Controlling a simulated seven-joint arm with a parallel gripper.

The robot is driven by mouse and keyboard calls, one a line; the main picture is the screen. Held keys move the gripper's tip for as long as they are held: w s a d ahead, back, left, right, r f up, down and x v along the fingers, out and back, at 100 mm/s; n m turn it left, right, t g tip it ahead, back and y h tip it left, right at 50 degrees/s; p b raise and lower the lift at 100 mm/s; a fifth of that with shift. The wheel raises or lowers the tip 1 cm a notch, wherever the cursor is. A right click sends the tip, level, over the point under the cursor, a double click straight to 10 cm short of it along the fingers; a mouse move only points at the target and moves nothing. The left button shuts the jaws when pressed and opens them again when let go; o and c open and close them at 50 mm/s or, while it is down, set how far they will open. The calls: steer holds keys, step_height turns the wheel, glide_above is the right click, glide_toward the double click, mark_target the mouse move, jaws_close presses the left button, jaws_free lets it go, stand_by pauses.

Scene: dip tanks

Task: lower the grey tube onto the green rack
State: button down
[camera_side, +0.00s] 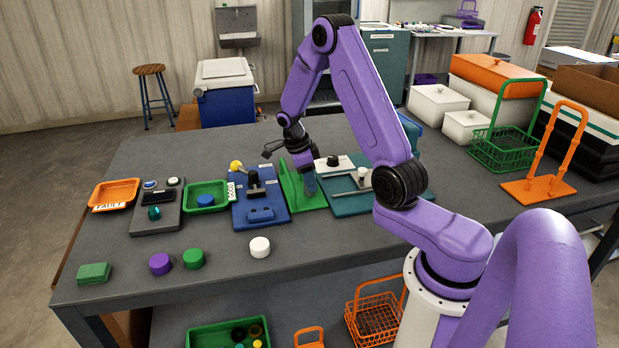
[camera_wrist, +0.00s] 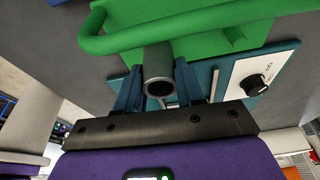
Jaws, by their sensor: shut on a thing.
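The grey tube (camera_wrist: 158,66) is between the two dark blue fingers of my gripper (camera_wrist: 159,84) in the wrist view, with its open round end facing the camera. My gripper is shut on it. The green rack (camera_wrist: 190,26) lies just beyond the tube in that view, with a thick rounded green bar along its edge. In the side view, my gripper (camera_side: 309,188) is low over the green rack (camera_side: 291,184), at its right part. The tube is too small and covered there to make out. Whether the tube touches the rack cannot be told.
A blue fixture (camera_side: 262,211) with a yellow-knobbed lever stands left of the rack. A teal station (camera_side: 349,205) with a dial panel (camera_wrist: 262,82) is close on the right. A white puck (camera_side: 260,247) sits in front. The table's front middle is mostly clear.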

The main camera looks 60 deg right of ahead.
steer(key=shift+f, duration=0.35)
stand_by(0.6)
steer(key=shift+c, duration=0.7)
jaws_free()
steer(key=shift+r, duration=0.1)
step_height(320, 180, up, 8)
stand_by(0.6)
steer(key=s+d+r, duration=0.3)
steer(key=r, duration=0.4)
steer(key=shift+d, duration=0.15)
stand_by(0.9)
steer(key=shift+s+f, duration=0.1)
